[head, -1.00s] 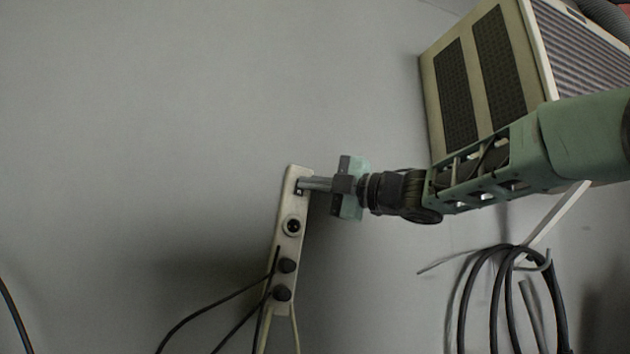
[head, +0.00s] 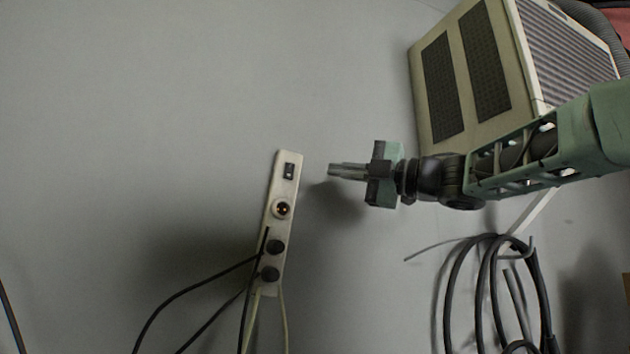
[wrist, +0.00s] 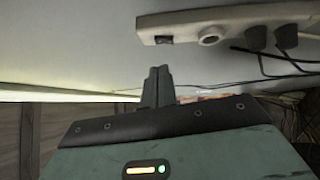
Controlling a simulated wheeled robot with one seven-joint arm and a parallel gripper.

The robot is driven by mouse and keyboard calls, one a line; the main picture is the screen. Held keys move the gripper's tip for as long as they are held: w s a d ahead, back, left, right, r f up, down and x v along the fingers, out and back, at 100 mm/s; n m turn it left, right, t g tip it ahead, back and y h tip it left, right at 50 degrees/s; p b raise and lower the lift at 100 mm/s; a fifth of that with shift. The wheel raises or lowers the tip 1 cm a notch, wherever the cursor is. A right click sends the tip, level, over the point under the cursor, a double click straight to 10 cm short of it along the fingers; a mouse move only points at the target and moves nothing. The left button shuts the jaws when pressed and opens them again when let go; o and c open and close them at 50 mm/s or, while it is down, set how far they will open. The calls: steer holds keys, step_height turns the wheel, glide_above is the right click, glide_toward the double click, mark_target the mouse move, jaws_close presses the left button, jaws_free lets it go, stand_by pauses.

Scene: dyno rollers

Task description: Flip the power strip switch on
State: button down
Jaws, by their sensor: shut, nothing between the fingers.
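The power strip (head: 270,225) is a pale, narrow bar on the grey wall, standing nearly upright in the head view. Its black rocker switch (head: 289,171) is at the top end, above one open round socket and two black plugs. In the wrist view the strip (wrist: 240,18) lies across the top right, with the switch (wrist: 164,40) near its left end. My gripper (head: 332,170) is shut and empty, to the right of the switch and apart from it. Its closed fingers also show in the wrist view (wrist: 158,72). I cannot tell the switch's position.
A beige vented box (head: 440,45) is on the wall at upper right, above my arm. Coiled dark cable (head: 450,300) hangs at lower right. Black cords (head: 190,285) run from the plugs to lower left. The wall left of the strip is clear.

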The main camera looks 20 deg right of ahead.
steer(key=b+v, duration=0.2)
steer(key=v, duration=0.6)
steer(key=shift+s+d+b, duration=0.2)
steer(key=shift+s+b, duration=0.1)
steer(key=shift+f, duration=0.15)
